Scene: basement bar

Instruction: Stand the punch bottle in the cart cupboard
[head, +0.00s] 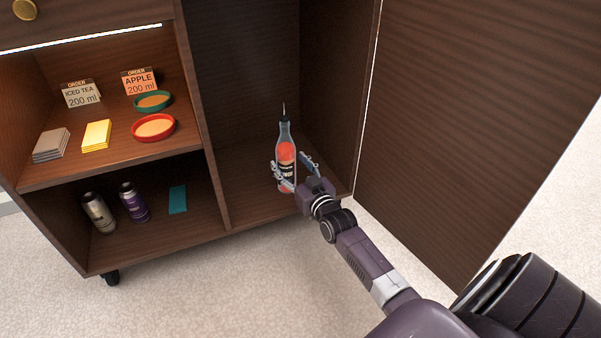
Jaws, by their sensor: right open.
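The punch bottle (286,150), clear with a red label, red contents and a dark pourer top, stands upright on the floor of the cart cupboard (249,200), near its front. My right gripper (291,174) is open at the bottle's lower part, with one finger on each side of it. I cannot tell whether the fingers touch the bottle. My left gripper is not in view.
The cupboard door (470,110) stands open at the right. To the left, a shelf (60,177) holds order cards, coasters and two round dishes. Below it are two shakers (132,203) and a teal cloth (178,199).

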